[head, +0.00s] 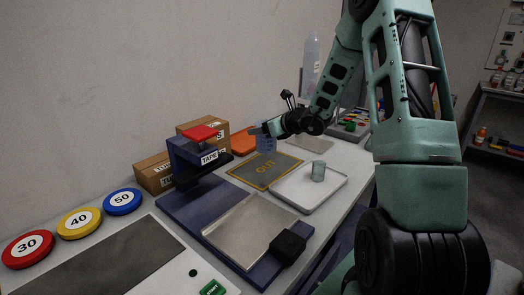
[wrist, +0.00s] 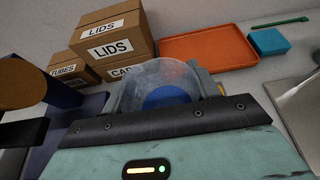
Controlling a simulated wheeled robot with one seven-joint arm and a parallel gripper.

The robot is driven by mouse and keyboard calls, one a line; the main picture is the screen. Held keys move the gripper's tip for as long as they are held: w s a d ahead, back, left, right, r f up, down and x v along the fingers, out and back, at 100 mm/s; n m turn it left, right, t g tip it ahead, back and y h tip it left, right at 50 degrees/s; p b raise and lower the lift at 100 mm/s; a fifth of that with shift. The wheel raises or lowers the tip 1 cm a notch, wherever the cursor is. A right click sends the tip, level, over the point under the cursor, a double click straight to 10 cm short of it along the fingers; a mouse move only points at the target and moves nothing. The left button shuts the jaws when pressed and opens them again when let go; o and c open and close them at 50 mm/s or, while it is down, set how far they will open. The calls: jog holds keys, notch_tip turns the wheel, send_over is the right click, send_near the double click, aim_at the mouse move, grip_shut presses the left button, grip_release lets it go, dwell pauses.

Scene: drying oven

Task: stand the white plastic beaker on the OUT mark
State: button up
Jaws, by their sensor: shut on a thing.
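My gripper (head: 262,132) is shut on a pale, see-through beaker (head: 267,145), which I take to be the white plastic beaker. In the wrist view the beaker (wrist: 160,75) sits between the fingers, with a round blue patch showing through it. The OUT mark (head: 238,172) is a grey mat with a yellow border and yellow letters on the bench. In the head view the beaker appears upright at the mat's far edge; I cannot tell its height above the bench. The mat shows no object standing on its near part.
A blue press with a red top (head: 200,132) stands left. Boxes (wrist: 112,38), an orange tray (wrist: 205,48) and a blue block (wrist: 270,42) lie along the wall.

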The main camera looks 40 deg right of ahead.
aim_at(262, 145)
jog(key=shift+f, duration=3.2)
jog(key=shift+f, duration=0.1)
jog(key=o, duration=1.2)
jog(key=shift+c, duration=0.2)
jog(key=v, duration=1.2)
jog(key=shift+b, duration=0.35)
